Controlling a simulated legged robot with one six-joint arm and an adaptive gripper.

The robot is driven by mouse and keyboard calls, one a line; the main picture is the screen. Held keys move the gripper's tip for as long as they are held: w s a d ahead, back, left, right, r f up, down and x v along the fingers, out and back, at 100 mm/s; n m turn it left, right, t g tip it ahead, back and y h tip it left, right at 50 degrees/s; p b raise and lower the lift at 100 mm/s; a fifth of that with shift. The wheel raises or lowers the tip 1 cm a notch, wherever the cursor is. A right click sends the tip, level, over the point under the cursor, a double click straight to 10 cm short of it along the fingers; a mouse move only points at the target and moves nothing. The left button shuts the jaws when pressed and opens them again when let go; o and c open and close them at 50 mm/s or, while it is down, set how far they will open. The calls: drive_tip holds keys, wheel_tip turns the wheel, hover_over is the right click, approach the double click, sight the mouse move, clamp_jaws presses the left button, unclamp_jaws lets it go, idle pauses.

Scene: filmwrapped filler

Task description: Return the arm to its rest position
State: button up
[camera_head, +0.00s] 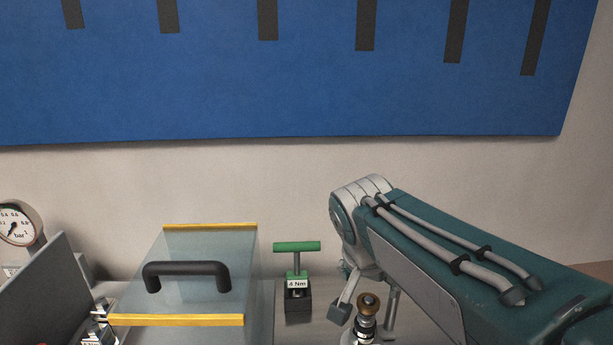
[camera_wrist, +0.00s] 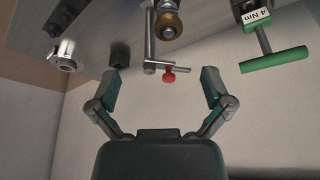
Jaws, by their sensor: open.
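My gripper (camera_wrist: 160,82) shows in the wrist view with its two fingers spread wide apart. Nothing is held between them. Beyond the fingertips in that view is a metal post with a cross rod and a small red knob (camera_wrist: 168,76); I cannot tell how far off it is. In the head view my teal arm (camera_head: 470,270) reaches in from the right edge, over the bench. Its grey rounded joint is near the middle, and the gripper below it is mostly hidden or hard to make out.
A green T-handle tool (camera_head: 297,247) marked 4 Nm stands left of my arm; its handle shows in the wrist view (camera_wrist: 273,59). A brass-topped fitting (camera_head: 368,304) stands close under my arm. A clear cover with a black handle (camera_head: 187,270) and a pressure gauge (camera_head: 17,226) are left.

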drive_tip(key=s+d+f+n+t+y, duration=0.1)
drive_tip(key=s+f+n, duration=0.1)
drive_tip(key=s, duration=0.5)
drive_tip(key=s+d+f+n+y, duration=0.1)
drive_tip(key=s+f+n, duration=0.1)
drive_tip(key=s+n, duration=0.2)
drive_tip(key=s, duration=0.3)
drive_tip(key=shift+d+f+t, duration=0.35)
drive_tip(key=shift+f+t, duration=0.05)
drive_tip(key=shift+c, duration=0.3)
